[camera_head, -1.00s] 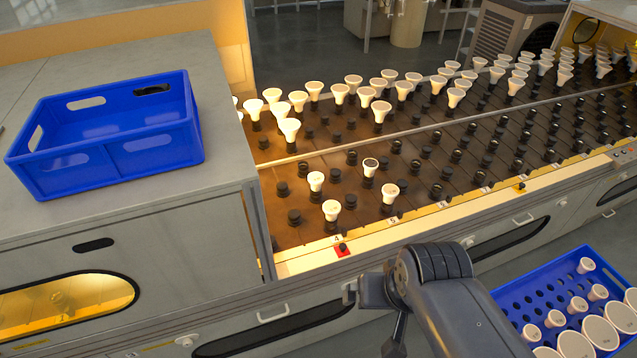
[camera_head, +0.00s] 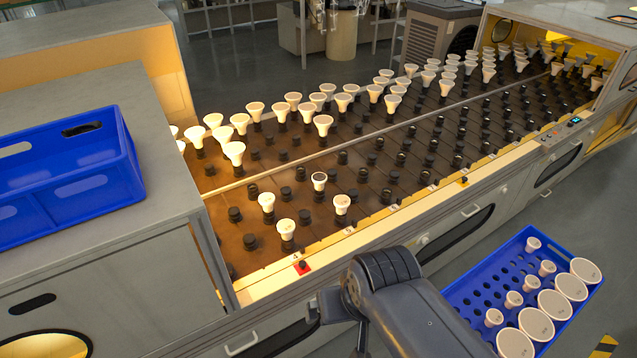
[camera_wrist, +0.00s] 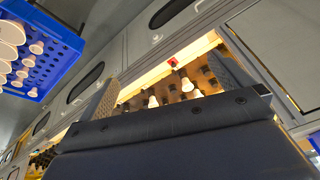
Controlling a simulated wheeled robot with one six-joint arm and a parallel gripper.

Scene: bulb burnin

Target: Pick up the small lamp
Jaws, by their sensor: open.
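Small white lamps stand in dark sockets near the front of the burn-in bed in the head view: a front one (camera_head: 286,229), a left one (camera_head: 267,202), a right one (camera_head: 342,204) and a dark-faced one (camera_head: 319,181). Other small lamps (camera_head: 513,299) stand in a blue perforated tray (camera_head: 462,297) beside large round-faced ones. Which small lamp is meant cannot be told. My gripper (camera_wrist: 165,72) shows in the wrist view, its two fingers apart and empty, with lamps visible beyond them. In the head view my arm hides the gripper.
The brown socket bed (camera_head: 222,238) has a pale front ledge with a red button (camera_head: 302,267). Rows of larger lamps (camera_head: 234,152) stand behind a rail. A blue crate (camera_head: 75,190) sits on the grey cabinet at left. Floor shows between tray and machine.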

